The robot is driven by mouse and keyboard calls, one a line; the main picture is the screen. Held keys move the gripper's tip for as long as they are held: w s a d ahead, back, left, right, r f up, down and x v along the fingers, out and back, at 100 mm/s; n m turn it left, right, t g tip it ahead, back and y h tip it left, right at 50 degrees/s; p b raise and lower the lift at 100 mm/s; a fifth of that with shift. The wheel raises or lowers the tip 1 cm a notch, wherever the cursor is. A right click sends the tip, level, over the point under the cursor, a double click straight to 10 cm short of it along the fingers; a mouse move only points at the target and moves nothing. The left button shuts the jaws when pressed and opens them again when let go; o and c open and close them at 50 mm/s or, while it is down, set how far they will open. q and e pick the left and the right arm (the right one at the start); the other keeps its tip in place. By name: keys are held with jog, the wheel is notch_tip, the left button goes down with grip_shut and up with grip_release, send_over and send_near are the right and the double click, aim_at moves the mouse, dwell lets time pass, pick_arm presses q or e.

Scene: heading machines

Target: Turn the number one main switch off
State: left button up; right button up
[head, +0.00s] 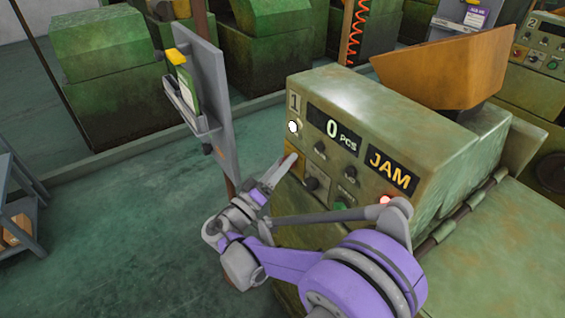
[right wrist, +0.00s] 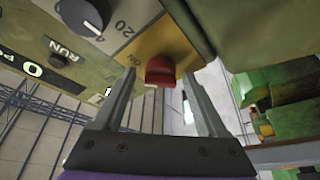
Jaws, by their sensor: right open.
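The number one machine (head: 450,125) carries a "1" plate, a display reading "0 PCS" and a lit "JAM" sign. Its main switch is a red knob (right wrist: 160,71) on a yellow plate (right wrist: 168,42) in the right wrist view. In the head view the yellow plate (head: 299,166) shows at the panel's left edge, and my gripper hides the knob. My right gripper (right wrist: 160,78) is open, its fingers on either side of the red knob. I cannot tell whether they touch it. In the head view the right gripper (head: 283,170) is at the panel.
A dark dial (head: 313,184) and a green button (head: 340,203) sit near the yellow plate. A red light (head: 386,199) glows at right. A grey board (head: 203,95) on a post stands left of the machine. Green floor (head: 110,240) is open at left.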

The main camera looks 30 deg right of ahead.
jog(key=shift+c, duration=0.2)
grip_shut()
jog(key=shift+n, duration=0.5)
jog(key=n+y, duration=0.2)
jog(key=n, duration=0.2)
jog(key=shift+t+p, duration=0.3)
jog(key=shift+p, duration=0.1)
jog(key=n+y+p, duration=0.1)
jog(key=n+y, duration=0.1)
jog(key=n, duration=0.3)
jog(key=shift+w+n, duration=0.1)
jog(key=shift+n, duration=0.2)
jog(key=n+g+y, duration=0.1)
jog(key=n, duration=0.2)
jog(key=shift+n+p, duration=0.35)
jog(key=shift+n, duration=0.05)
jog(key=shift+f+n+g+y, duration=0.1)
jog(key=shift+n+g+y, duration=0.4)
jog(key=shift+n+g, duration=0.6)
jog(key=shift+n, duration=0.3)
